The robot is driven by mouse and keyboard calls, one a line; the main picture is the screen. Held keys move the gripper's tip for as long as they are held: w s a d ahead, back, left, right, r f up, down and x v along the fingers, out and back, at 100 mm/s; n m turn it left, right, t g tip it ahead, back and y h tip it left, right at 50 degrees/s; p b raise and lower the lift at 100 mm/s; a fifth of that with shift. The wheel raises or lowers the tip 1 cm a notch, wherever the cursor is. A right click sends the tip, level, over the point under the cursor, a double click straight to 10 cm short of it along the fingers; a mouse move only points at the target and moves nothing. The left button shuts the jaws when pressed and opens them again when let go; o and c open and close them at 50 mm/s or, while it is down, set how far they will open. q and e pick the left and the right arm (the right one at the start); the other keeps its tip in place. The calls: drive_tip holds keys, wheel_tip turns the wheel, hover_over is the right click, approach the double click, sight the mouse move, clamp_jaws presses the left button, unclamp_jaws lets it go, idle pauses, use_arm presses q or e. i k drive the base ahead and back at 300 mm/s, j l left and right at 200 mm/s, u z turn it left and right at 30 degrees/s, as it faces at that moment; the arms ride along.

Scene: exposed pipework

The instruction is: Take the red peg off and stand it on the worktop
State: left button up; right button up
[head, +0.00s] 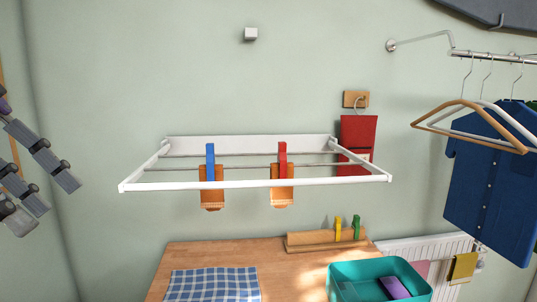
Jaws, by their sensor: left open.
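The red peg (282,157) is upright on the white wall-mounted drying rack (255,184), right of its middle. An orange-brown piece (282,198) hangs below it, behind and under the front bar. The wooden worktop (210,255) is below the rack. My left gripper (53,193) is at the far left edge, open and empty, well apart from the rack and the peg. My right gripper is not in view.
A blue peg (210,160) is on the rack, left of the red one. On the worktop are a checked cloth (214,284), a wooden block (310,241) with yellow and green pegs, and a teal bin (345,284). Bare wood lies between cloth and bin.

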sight(281, 159)
drive_tip(key=i+l, duration=0.7)
drive_tip(key=l, duration=0.25)
drive_tip(key=i+l, duration=0.35)
drive_tip(key=l, duration=0.1)
